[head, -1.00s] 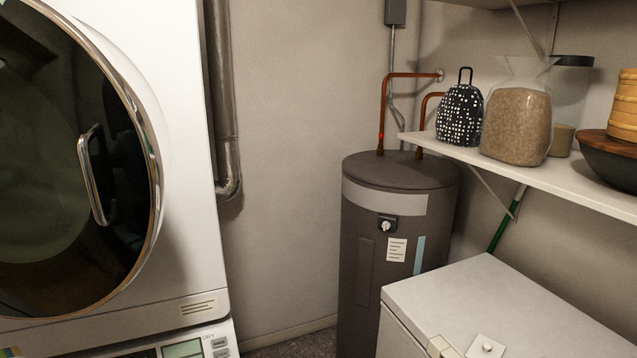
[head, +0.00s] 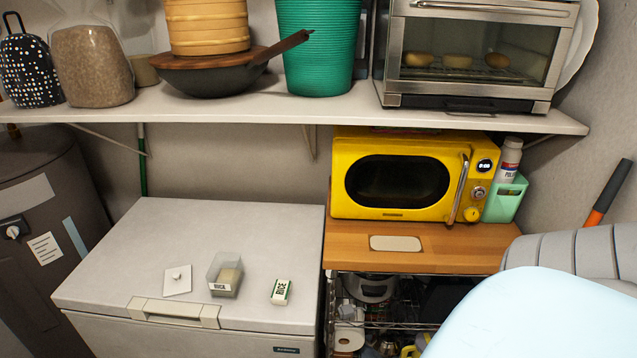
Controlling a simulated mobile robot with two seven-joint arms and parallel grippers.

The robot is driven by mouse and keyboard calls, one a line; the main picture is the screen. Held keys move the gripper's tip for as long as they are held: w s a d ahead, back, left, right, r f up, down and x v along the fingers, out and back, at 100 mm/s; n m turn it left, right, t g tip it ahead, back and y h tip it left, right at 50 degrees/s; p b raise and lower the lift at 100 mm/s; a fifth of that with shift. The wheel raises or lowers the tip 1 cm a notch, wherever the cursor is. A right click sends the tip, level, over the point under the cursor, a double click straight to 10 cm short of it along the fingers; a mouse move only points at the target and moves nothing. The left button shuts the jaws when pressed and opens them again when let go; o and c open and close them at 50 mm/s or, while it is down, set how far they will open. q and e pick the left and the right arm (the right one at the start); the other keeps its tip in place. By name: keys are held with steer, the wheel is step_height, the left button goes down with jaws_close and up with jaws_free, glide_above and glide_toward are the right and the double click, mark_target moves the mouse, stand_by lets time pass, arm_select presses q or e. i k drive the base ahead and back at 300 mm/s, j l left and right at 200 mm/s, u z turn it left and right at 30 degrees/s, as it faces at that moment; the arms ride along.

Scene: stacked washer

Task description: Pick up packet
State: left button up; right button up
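A small white and green packet (head: 281,291) with lettering that seems to read "RICE" lies on top of the white chest freezer (head: 180,235), near its front right. Just left of it stands an open clear container (head: 225,276) with a "RICE" label and some tan contents. A square white lid (head: 178,280) with a small knob lies flat to the left of the container. Neither of my grippers is in view.
A yellow microwave (head: 413,177) sits on a wooden-topped rack (head: 460,246) right of the freezer. A shelf (head: 240,112) above holds a toaster oven (head: 478,55), a green basket (head: 318,45) and a wok (head: 215,75). A pale blue rounded surface fills the lower right. The freezer's back half is clear.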

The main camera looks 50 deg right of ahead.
mark_target(280, 296)
steer(key=z, duration=1.3)
